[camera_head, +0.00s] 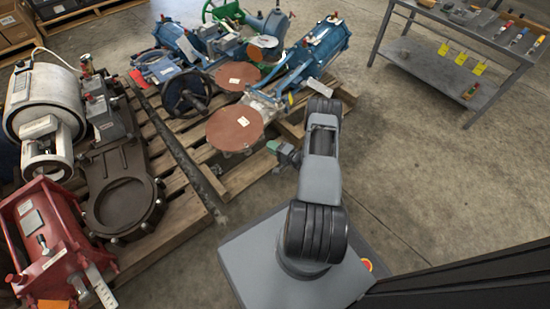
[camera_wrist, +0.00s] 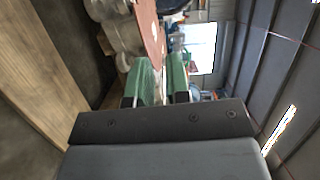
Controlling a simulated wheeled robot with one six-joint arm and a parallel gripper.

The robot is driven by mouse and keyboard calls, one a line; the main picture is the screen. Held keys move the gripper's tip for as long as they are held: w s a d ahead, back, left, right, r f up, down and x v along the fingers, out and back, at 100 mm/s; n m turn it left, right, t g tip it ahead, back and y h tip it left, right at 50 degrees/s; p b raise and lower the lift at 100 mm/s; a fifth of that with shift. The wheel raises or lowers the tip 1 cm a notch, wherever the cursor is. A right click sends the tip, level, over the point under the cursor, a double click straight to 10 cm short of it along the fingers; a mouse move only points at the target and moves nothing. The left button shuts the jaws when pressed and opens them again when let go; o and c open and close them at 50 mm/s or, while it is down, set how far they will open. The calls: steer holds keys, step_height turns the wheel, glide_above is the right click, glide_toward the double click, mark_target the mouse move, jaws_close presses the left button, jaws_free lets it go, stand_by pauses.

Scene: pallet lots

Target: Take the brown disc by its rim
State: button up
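A flat brown disc (camera_head: 235,128) with a small white label is at the near end of the right-hand pallet in the head view. It looks joined to a pale metal valve body. A second brown disc (camera_head: 236,77) lies behind it. My gripper (camera_head: 274,148) is just right of and below the near disc's rim. In the wrist view the disc (camera_wrist: 150,32) shows nearly edge-on, its near rim at the gap between the green fingertips of my gripper (camera_wrist: 161,66). The fingers are apart, with a narrow gap. I cannot tell whether they touch the rim.
Blue valves (camera_head: 318,46) and a dark handwheel (camera_head: 187,93) crowd the pallet around the discs. A long dark bar (camera_head: 180,150) lies left of them. Red machinery (camera_head: 50,240) stands at the lower left. A grey workbench (camera_head: 440,75) is at the upper right; floor between is clear.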

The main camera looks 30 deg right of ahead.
steer(key=w+a+f+h+b, duration=0.1)
steer(key=w+a+f, duration=0.1)
steer(key=w, duration=0.5)
steer(key=shift+w+a+f+m, duration=0.2)
steer(key=shift+w+f+m, duration=0.15)
steer(key=shift+m, duration=0.05)
stand_by(0.3)
stand_by(0.4)
jaws_close()
steer(key=shift+r, duration=0.25)
